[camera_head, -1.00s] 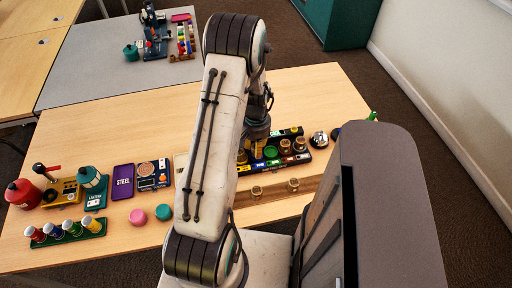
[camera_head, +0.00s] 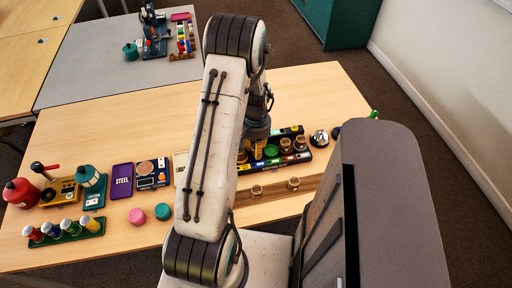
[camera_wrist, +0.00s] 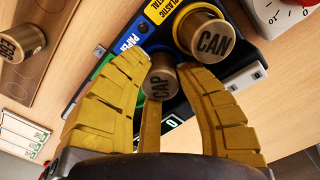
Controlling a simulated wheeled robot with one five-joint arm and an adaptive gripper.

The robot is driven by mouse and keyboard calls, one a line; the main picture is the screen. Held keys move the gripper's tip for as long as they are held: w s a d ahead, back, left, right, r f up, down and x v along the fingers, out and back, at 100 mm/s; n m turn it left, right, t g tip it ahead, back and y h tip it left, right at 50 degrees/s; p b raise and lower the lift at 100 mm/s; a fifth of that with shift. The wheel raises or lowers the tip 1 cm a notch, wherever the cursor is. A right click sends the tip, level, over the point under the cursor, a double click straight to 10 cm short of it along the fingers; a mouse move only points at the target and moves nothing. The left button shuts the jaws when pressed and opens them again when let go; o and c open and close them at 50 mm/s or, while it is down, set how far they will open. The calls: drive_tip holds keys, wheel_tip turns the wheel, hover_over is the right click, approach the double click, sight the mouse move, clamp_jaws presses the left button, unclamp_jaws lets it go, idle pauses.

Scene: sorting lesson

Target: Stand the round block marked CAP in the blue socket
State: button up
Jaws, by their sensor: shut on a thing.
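The round CAP block (camera_wrist: 160,86), brass-sided with a dark lettered face, is between the yellow fingers of my gripper (camera_wrist: 163,76) in the wrist view. My gripper is shut on it. The block is at the blue part of the dark socket tray (camera_wrist: 237,76), beside the blue PAPER label (camera_wrist: 131,36). The blue socket is mostly hidden by the block and fingers, so I cannot tell whether the block is seated or just above it. In the head view my gripper (camera_head: 258,148) is over the tray, partly behind my arm.
A CAN block (camera_wrist: 208,38) stands in the yellow socket right beside my fingers. Another round block (camera_wrist: 22,43) stands on a wooden board at the left. In the head view, two round blocks (camera_head: 293,183) stand on the board in front, and a bell (camera_head: 319,138) stands right of the tray.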

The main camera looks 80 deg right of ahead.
drive_tip(key=shift+f, duration=0.1)
drive_tip(key=o, duration=0.5)
drive_tip(key=shift+o, duration=0.2)
wheel_tip(320, 180, up, 11)
drive_tip(key=p, duration=0.7)
idle(0.7)
wheel_tip(320, 180, up, 6)
drive_tip(key=p, duration=0.3)
drive_tip(key=shift+p, duration=0.4)
idle(0.7)
